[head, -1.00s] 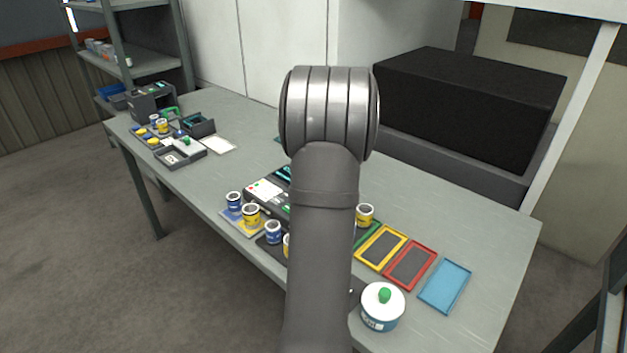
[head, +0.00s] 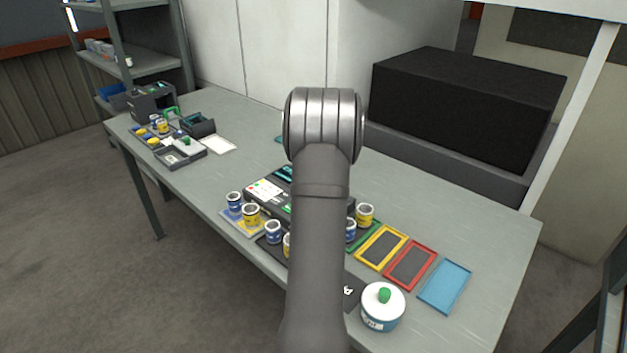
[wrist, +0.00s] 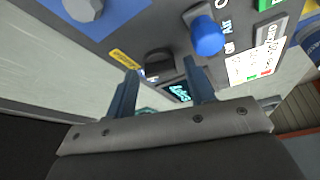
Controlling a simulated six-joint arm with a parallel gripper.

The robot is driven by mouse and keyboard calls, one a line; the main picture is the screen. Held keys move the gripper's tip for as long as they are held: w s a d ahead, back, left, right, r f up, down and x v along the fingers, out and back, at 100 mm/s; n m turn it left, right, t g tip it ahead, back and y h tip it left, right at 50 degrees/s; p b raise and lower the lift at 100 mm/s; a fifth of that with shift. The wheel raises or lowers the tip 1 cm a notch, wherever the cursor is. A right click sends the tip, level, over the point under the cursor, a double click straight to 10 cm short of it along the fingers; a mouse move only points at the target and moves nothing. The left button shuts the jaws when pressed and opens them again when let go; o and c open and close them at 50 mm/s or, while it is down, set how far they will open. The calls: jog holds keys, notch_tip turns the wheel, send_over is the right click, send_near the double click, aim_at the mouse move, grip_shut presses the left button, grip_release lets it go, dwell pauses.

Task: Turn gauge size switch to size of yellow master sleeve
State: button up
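My gripper (wrist: 160,68) is open, with its two fingers apart beside the gauge's front panel in the wrist view. A dark knob (wrist: 158,64), possibly the size switch, shows between the fingertips; I cannot tell its setting or any contact. The gauge box (head: 265,190) is partly behind my arm in the head view, which hides the gripper. A yellow-banded sleeve (head: 251,214) and a blue-banded one (head: 235,200) stand upright on a blue and yellow pad in front of the box. I cannot read sizes on them.
A blue knob (wrist: 207,36) marked Air and a lit display (wrist: 179,91) are close to the fingers. More sleeves (head: 365,215), yellow and red trays (head: 410,265), a light blue tray (head: 445,286) and a lidded pot (head: 383,307) stand to the right.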

jog(key=c, duration=0.7)
jog(key=shift+c, duration=0.2)
jog(key=shift+a+m+h, duration=0.2)
jog(key=shift+m+h, duration=0.4)
jog(key=shift+m, duration=1.1)
jog(key=o, duration=1)
